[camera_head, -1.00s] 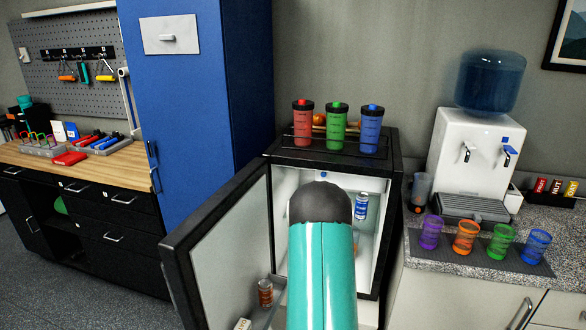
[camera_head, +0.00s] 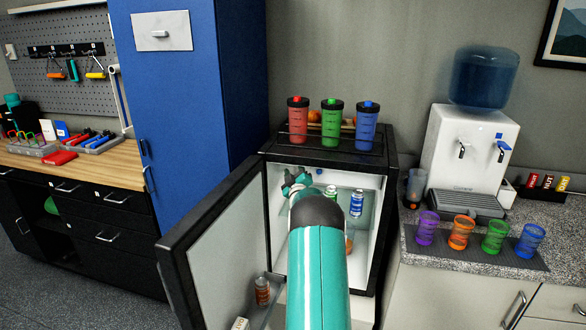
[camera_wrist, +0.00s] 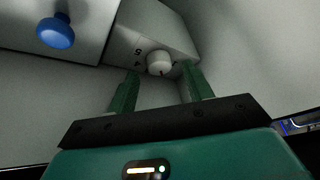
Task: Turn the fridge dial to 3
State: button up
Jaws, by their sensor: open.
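The fridge dial (camera_wrist: 159,62) is a small white knob on a pale sloped housing (camera_wrist: 125,40) in the wrist view. Dark numbers are printed around it; a 5 and a 4 show at its left, and a mark like a 1 below it. The pointer setting is unclear. My gripper (camera_wrist: 160,72) is open, its two green fingers on either side of the dial's lower part, with no clear contact. In the head view my gripper (camera_head: 296,184) is inside the open fridge (camera_head: 388,165), at the upper left; the dial is not visible there.
The fridge door (camera_head: 215,250) stands open at the left, with a can (camera_head: 262,291) in its shelf. A green can (camera_head: 330,193) and a blue can (camera_head: 356,203) stand inside. A blue knob (camera_wrist: 55,31) on a white panel sits left of the dial.

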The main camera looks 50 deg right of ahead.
jog(key=shift+w+d+r, duration=0.25)
jog(key=shift+w+d, duration=0.2)
jog(key=c, duration=1)
jog(key=shift+o, duration=0.2)
dwell(0.7)
jog(key=o, duration=1)
jog(key=shift+w, duration=0.1)
jog(key=shift+c, duration=0.2)
jog(key=v, duration=1.4)
